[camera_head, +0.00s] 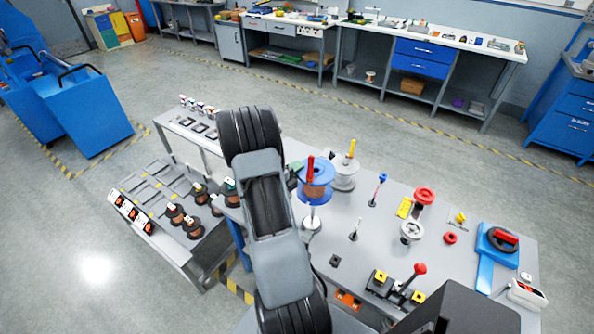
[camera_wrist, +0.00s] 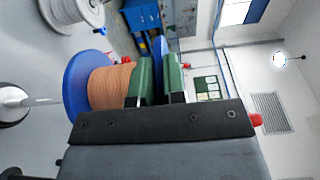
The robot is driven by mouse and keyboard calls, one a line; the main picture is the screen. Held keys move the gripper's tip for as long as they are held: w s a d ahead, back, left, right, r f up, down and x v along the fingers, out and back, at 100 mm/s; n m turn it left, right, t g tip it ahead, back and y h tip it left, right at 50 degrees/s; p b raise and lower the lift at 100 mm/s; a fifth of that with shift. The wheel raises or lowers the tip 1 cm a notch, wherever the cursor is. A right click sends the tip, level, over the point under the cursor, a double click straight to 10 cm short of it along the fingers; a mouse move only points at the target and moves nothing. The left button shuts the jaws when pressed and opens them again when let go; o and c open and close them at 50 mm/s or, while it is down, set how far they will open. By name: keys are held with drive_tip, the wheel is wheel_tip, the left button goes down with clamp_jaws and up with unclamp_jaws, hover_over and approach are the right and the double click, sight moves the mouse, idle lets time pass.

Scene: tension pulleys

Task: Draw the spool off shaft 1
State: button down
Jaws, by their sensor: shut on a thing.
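In the wrist view the spool's winding (camera_wrist: 108,88) and blue flange (camera_wrist: 78,85) lie beside the green fingers of my gripper (camera_wrist: 160,82). My gripper is shut on the spool. In the head view my arm hides most of the gripper. A metal rod (camera_wrist: 28,101) shows beyond the flange in the wrist view. No shaft number is readable.
A pale spool (camera_head: 344,175) on a yellow-tipped shaft stands close behind. A blue-tipped shaft (camera_head: 379,188), a red pulley (camera_head: 424,195) and a red-knobbed lever (camera_head: 417,272) are to the right. Several dark-wound spools (camera_head: 177,213) are on the left-hand table.

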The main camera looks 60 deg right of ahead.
drive_tip(key=shift+r, duration=1.7)
drive_tip(key=shift+r, duration=0.15)
